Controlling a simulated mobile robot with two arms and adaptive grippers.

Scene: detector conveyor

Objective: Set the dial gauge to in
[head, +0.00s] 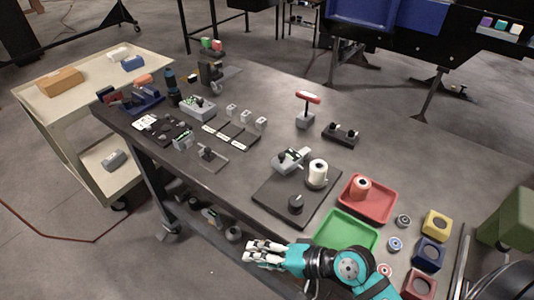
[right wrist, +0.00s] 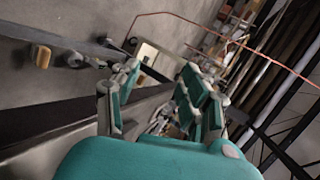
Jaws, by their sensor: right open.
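My right gripper (head: 250,251) is open and empty. In the head view it comes in from the bottom right and hangs near the front edge of the table. In the right wrist view its teal-padded fingers (right wrist: 160,95) are spread, with nothing between them. I cannot tell for certain which thing is the dial gauge. A dark upright device with a small round part (head: 211,74) stands at the far left of the table, well away from the gripper. Its face and setting are too small to read. My left gripper is not in view.
The dark table (head: 250,88) holds a black board with a knob (head: 295,204), a green tray (head: 346,232), a red tray (head: 380,206), a red-topped T-handle (head: 308,98) and several small blocks. A cream cart (head: 85,104) stands at the left. The table's back right is clear.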

